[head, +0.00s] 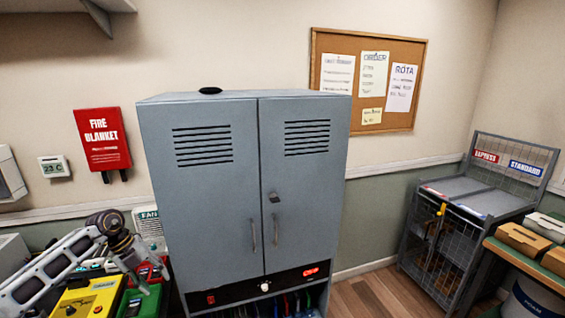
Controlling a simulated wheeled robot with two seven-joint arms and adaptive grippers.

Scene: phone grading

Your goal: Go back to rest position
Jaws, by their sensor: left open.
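My left arm comes in from the lower left, with a dark joint at its raised bend. My left gripper (146,275) is open at the end of this arm, low in the view and just left of the grey cabinet. It is small and partly lost against the clutter below it, and I see nothing held in it. My right gripper is out of view.
The tall grey cabinet (200,215) stands in the centre with both doors shut. A yellow case (88,298) and a green bin (140,304) lie below my left arm. A wire cage cart (440,240) and a table with cardboard boxes (523,239) stand at right. Wooden floor (370,297) shows between.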

